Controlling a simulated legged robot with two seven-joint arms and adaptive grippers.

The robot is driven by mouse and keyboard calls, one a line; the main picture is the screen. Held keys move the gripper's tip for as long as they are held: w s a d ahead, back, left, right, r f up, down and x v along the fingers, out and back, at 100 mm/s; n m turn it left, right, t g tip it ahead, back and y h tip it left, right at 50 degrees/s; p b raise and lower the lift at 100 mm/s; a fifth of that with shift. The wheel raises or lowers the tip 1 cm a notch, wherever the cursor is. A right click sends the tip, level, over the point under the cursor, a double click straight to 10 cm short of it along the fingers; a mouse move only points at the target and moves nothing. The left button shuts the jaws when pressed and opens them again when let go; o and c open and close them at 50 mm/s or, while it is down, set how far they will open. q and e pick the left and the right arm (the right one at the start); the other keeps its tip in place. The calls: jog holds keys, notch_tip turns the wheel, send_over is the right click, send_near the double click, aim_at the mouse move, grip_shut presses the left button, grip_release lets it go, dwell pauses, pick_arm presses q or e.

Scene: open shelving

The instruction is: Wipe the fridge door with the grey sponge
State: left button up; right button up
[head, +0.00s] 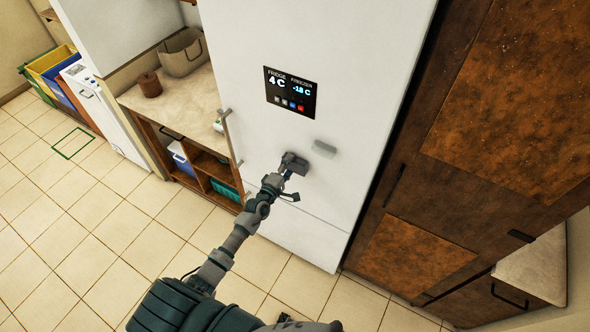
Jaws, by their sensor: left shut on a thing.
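The white fridge door (345,70) stands upright in the middle of the head view, with a black display panel on it. My left gripper (288,176) reaches up to the door below the panel. It is shut on the grey sponge (296,162), a small block at its tip. The sponge is at the door's face; I cannot tell whether it touches. A pale grey rectangular patch (324,148) shows on the door just right of the sponge. Part of the sponge is hidden by the gripper. My right gripper is not in view.
The fridge's door handle (230,137) sticks out at its left edge. A counter (175,102) with a basket and a brown pot stands to the left. Brown cabinets (500,100) flank the fridge on the right. The tiled floor at left is mostly clear.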

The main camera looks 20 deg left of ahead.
pick_arm(q)
jog(key=shift+w+a+f+b, duration=0.1)
jog(key=shift+a+b, duration=0.5)
jog(key=shift+a, duration=0.65)
jog(key=shift+w+a+f+b, duration=0.1)
jog(key=shift+a+b, duration=0.5)
jog(key=shift+a, duration=0.65)
jog(key=shift+a+r, duration=0.1)
jog(key=shift+a, duration=0.3)
jog(key=shift+s, duration=0.5)
jog(key=p, duration=0.2)
send_near(280, 154)
jog(key=shift+w, duration=0.5)
jog(key=shift+s, duration=0.1)
